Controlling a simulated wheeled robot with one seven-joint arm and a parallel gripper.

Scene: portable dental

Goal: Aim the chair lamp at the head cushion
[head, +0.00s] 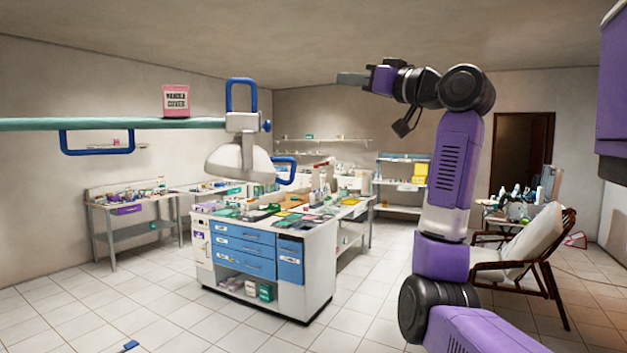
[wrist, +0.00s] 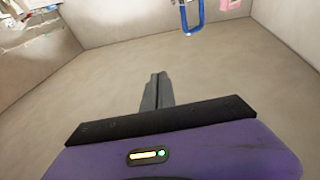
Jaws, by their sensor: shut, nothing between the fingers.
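The chair lamp (head: 238,160) has a white head that faces down, with blue loop handles above it and at its right side. It hangs from a long green arm (head: 110,124) that enters from the left. A blue loop (wrist: 193,15) shows at the top of the wrist view. My gripper (head: 345,78) is raised high, to the right of the lamp in the head view and apart from it. Its fingers (wrist: 157,90) are shut and empty. A reclining chair (head: 535,238) with a pale pad stands at the right; I cannot make out a separate head cushion.
A blue-drawered cabinet (head: 262,248) with a cluttered top stands in the middle. A pink-and-white labelled box (head: 176,100) sits on the green arm. A side table (head: 135,207) stands at the left wall. The tiled floor in front is mostly clear.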

